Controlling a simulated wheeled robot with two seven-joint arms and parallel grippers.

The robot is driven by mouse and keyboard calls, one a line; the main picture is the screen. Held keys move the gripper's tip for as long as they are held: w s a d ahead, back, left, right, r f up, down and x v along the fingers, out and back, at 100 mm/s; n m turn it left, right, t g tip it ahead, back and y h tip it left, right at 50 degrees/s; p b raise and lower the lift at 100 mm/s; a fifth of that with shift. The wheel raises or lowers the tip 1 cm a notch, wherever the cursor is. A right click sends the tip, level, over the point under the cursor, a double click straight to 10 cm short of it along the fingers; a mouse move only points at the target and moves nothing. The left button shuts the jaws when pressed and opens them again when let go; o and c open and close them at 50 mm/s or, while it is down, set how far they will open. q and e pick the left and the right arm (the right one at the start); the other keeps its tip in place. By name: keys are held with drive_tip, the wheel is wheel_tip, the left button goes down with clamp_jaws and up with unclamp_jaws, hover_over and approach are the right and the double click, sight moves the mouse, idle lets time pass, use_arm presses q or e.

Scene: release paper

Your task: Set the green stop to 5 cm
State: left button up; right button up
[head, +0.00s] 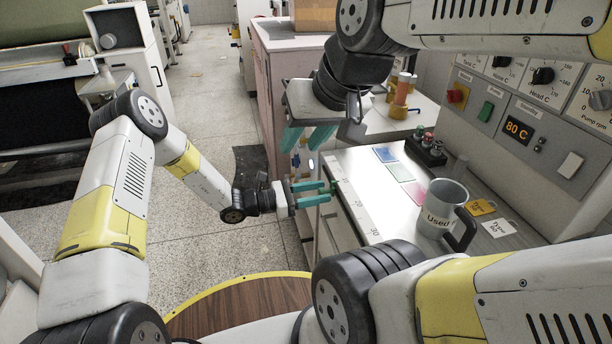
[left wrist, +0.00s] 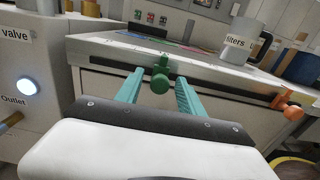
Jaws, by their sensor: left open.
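The green stop (left wrist: 160,82) is a small green knob on the bench's front rail. It shows in the left wrist view between the fingers of my left gripper (left wrist: 160,92), with a gap on each side. In the head view the green stop (head: 334,186) is small and partly hidden, at the tips of my left gripper (head: 328,191), near the 10 mark of the scale (head: 359,204). My left gripper is open. My right gripper (head: 307,138) is open and empty, higher and farther back, beyond the bench's left end.
An orange stop (left wrist: 288,106) sits farther right on the rail. A grey mug marked "Used" (head: 436,210) stands on the bench near colored cards (head: 399,171) and tags (head: 481,208). A control panel (head: 520,122) stands behind. Floor left of the bench is open.

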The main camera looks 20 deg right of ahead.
use_arm(q)
drive_tip(key=shift+d, duration=0.5)
drive_tip(key=shift+c, duration=0.5)
clamp_jaws()
idle(0.6)
